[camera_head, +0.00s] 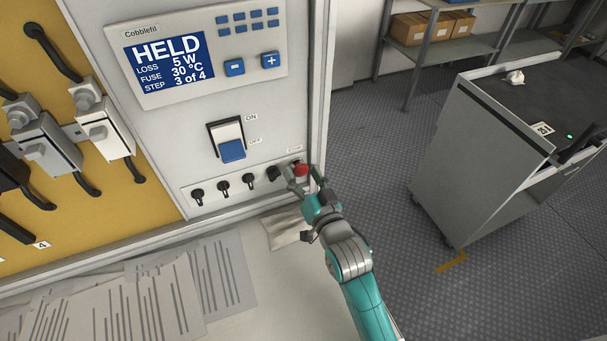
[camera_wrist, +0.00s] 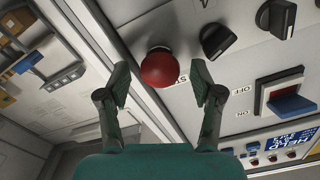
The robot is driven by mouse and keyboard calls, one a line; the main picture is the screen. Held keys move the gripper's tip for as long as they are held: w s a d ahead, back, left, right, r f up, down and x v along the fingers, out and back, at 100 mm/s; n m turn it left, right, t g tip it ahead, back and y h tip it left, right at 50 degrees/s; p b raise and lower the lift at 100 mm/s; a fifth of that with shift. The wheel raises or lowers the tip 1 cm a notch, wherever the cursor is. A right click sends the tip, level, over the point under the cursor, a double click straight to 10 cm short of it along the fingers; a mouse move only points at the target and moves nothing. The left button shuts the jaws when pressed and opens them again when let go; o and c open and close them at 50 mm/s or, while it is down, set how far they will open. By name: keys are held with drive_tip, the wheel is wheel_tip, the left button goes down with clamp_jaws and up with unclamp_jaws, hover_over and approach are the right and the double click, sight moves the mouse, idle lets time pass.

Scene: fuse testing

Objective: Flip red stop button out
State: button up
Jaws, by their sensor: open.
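The red stop button (camera_head: 301,169) is a round red knob at the right end of the lower strip on the white control panel. In the wrist view the red stop button (camera_wrist: 161,68) lies just beyond my fingertips, between their lines. My gripper (camera_head: 305,183) is in front of the button, with its fingers apart. In the wrist view my gripper (camera_wrist: 161,88) is open and empty, one finger on each side of the button's front. I cannot tell whether either finger touches it. Part of the button is hidden by a finger in the head view.
Black rotary knobs (camera_head: 223,182) sit in a row left of the button. Above is a white and blue ON/OFF rocker switch (camera_head: 231,150) and a display (camera_head: 167,60) reading HELD. Papers (camera_head: 130,300) lie on the bench below. A grey cart (camera_head: 478,160) stands right.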

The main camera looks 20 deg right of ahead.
drive_tip(key=s, duration=1.2)
idle(0.5)
